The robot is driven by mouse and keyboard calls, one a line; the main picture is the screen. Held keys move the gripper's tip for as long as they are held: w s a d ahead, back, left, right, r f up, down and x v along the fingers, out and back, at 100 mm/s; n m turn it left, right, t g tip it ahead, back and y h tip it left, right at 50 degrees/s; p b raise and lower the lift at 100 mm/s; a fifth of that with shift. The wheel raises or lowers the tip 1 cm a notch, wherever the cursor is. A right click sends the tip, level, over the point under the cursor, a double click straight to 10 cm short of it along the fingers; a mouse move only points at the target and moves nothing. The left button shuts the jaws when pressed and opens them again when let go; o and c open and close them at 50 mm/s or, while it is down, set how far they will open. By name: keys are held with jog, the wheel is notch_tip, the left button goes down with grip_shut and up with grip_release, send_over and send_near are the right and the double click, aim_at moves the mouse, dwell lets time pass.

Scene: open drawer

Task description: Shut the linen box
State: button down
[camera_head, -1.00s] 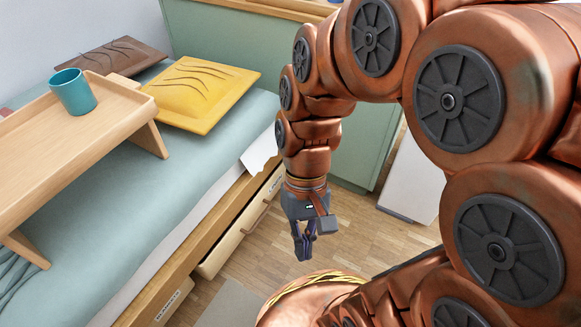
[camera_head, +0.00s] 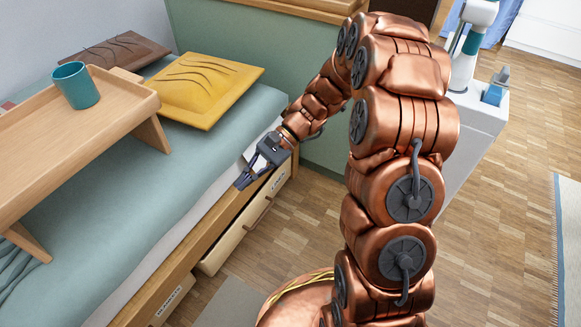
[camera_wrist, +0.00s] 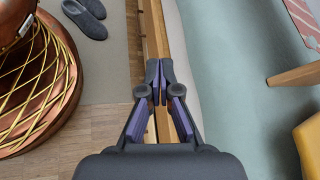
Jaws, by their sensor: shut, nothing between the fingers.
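The linen box looks like the pale wooden drawer (camera_head: 228,246) under the bed's side, with a handle and a small label too small to read surely. Its front stands out from the bed frame, so it is partly open; its inside is mostly hidden. My gripper (camera_head: 243,182) is shut and empty, pointing down and left over the bed's wooden side rail (camera_head: 205,243), above the drawer. In the wrist view my gripper (camera_wrist: 160,88) shows its fingertips together over the rail (camera_wrist: 154,28). The drawer cannot be told apart clearly there.
Another labelled drawer front (camera_head: 172,303) is nearer along the bed. On the mattress (camera_head: 180,180) stand a wooden bed tray (camera_head: 75,125) with a teal mug (camera_head: 76,85) and a yellow cushion (camera_head: 210,88). Floor right of the drawer is clear.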

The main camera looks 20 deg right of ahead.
jog(key=w+d+f+m+t+y, duration=0.4)
jog(key=w+d+f+m+t, duration=0.6)
jog(key=w+d+f, duration=0.5)
jog(key=m+t+h+b, duration=0.1)
jog(key=m+t+h, duration=0.5)
jog(key=m+t, duration=0.25)
send_near(285, 163)
jog(key=shift+m+g, duration=0.25)
jog(key=shift+m, duration=0.2)
jog(key=b+x, duration=0.5)
jog(key=shift+w+a, duration=0.2)
jog(key=shift+w+a+r+b, duration=0.2)
jog(key=shift+w+a+b, duration=0.2)
jog(key=shift+w, duration=0.25)
